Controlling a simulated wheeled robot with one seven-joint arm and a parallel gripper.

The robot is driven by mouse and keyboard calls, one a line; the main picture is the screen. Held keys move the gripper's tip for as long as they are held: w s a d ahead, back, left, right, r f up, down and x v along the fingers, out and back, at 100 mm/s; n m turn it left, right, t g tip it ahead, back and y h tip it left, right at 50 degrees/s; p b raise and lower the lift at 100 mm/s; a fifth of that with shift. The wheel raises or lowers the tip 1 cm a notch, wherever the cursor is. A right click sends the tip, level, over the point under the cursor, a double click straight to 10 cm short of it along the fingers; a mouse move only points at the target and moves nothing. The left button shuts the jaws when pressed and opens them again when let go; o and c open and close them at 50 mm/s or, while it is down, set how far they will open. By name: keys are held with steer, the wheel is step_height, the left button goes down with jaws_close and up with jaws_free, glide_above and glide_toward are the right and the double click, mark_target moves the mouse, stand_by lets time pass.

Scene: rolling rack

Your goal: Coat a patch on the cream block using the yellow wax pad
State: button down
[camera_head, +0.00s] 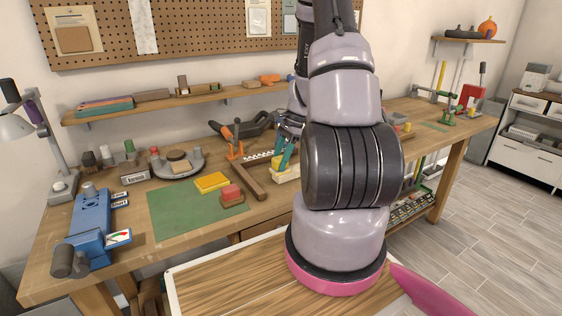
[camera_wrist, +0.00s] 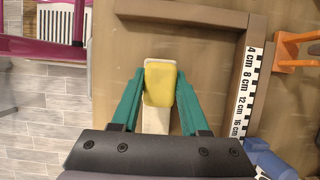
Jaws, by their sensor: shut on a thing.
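My gripper (camera_wrist: 160,76) has teal fingers, shut on the yellow wax pad (camera_wrist: 160,88). The pad lies over the middle of the cream block (camera_wrist: 156,120), whose ends show beyond it in the wrist view. I cannot tell whether the pad touches the block. In the head view my gripper (camera_head: 284,157) shows partly left of my arm, with the pad (camera_head: 276,162) just above the block (camera_head: 284,177). The block's right side is hidden by my arm there.
A brown wooden bar frame (camera_wrist: 190,19) and a ruler strip (camera_wrist: 248,85) lie close by. An orange clamp (camera_wrist: 293,45) and a blue object (camera_wrist: 268,158) are right of them. A green mat (camera_head: 180,222) holds another yellow piece (camera_head: 211,182) and a red-topped block (camera_head: 231,194).

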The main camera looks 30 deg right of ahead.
steer(key=shift+a+r, duration=0.2)
steer(key=shift+a, duration=0.05)
steer(key=shift+v, duration=1)
steer(key=shift+a+r, duration=0.25)
steer(key=shift+r, duration=2.75)
